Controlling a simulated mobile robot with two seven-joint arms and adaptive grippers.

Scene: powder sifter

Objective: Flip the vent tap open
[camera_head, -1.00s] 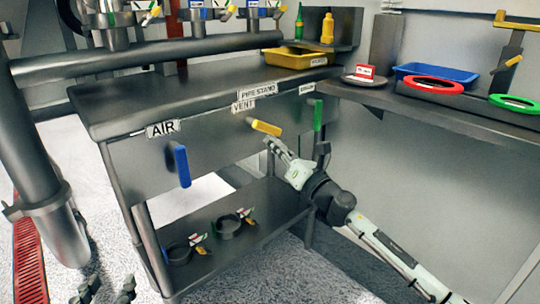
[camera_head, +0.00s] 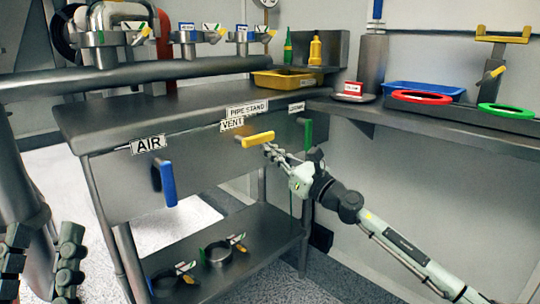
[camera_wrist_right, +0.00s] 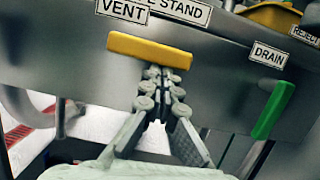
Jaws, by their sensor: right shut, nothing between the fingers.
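The yellow VENT tap handle (camera_head: 258,138) lies about level, in line with the panel's top edge, below the VENT label (camera_head: 232,124). It also shows in the right wrist view (camera_wrist_right: 150,50). My right gripper (camera_head: 270,150) is shut and empty. Its fingertips are just under the right part of the handle; in the wrist view the tips (camera_wrist_right: 162,78) seem to meet its lower edge, though contact is not certain. My left gripper (camera_head: 43,238) is at the bottom left, fingers apart and empty, away from the panel.
The blue AIR handle (camera_head: 167,184) hangs down at the left. The green DRAIN handle (camera_head: 308,134) stands upright close to my right gripper. A yellow tray (camera_head: 284,82) and bottles are on the bench above. Rings (camera_head: 218,253) lie on the lower shelf.

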